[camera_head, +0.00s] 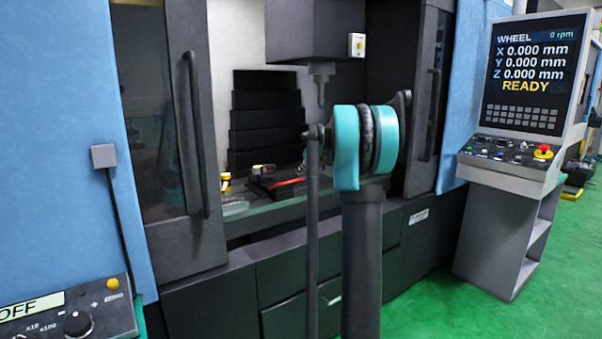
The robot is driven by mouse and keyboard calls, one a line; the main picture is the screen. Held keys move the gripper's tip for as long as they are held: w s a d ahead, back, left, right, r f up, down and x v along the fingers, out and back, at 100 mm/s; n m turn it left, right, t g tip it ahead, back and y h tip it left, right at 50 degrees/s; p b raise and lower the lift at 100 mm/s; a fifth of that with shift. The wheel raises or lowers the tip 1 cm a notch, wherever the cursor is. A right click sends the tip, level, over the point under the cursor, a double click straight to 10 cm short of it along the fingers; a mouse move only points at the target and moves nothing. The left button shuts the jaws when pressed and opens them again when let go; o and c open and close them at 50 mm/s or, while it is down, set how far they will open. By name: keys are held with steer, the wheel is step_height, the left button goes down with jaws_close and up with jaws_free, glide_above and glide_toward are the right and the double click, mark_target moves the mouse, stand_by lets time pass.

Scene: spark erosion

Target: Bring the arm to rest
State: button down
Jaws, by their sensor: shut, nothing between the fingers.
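My arm shows in the middle of the head view, with a teal joint (345,148) on a dark upright link (362,260). A thinner dark link (312,230) hangs beside it on the left and runs out of the bottom of the picture. My gripper is not in view. The arm stands in front of the open machine bay and hides part of it.
The machine has a left door (165,130) with a long handle and a spindle head (315,30) above the bay. Small items, including a red one (288,183), lie inside. A control console (520,95) reading READY stands right. Green floor (560,270) is clear at right.

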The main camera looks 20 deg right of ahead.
steer(key=s+a+f+n+g, duration=0.1)
steer(key=s+a+f+n, duration=0.3)
steer(key=s, duration=0.3)
steer(key=s+a+f+n+g, duration=0.1)
steer(key=s+a+f+n, duration=0.25)
steer(key=s+n, duration=0.35)
steer(key=s+a+f+n+g, duration=0.1)
steer(key=s+a+f+n, duration=0.25)
steer(key=s, duration=0.45)
steer(key=s+f+n+h, duration=0.1)
steer(key=s+f+n, duration=0.4)
steer(key=s, duration=0.5)
steer(key=s+a+f+n+g+h, duration=0.1)
steer(key=s+f+n, duration=0.5)
steer(key=s, duration=0.3)
steer(key=s+f+n+g+h, duration=0.1)
steer(key=s+f+n, duration=0.5)
steer(key=s, duration=0.4)
steer(key=shift+s+a+n, duration=0.3)
steer(key=shift+s+n, duration=0.05)
steer(key=shift+w, duration=0.1)
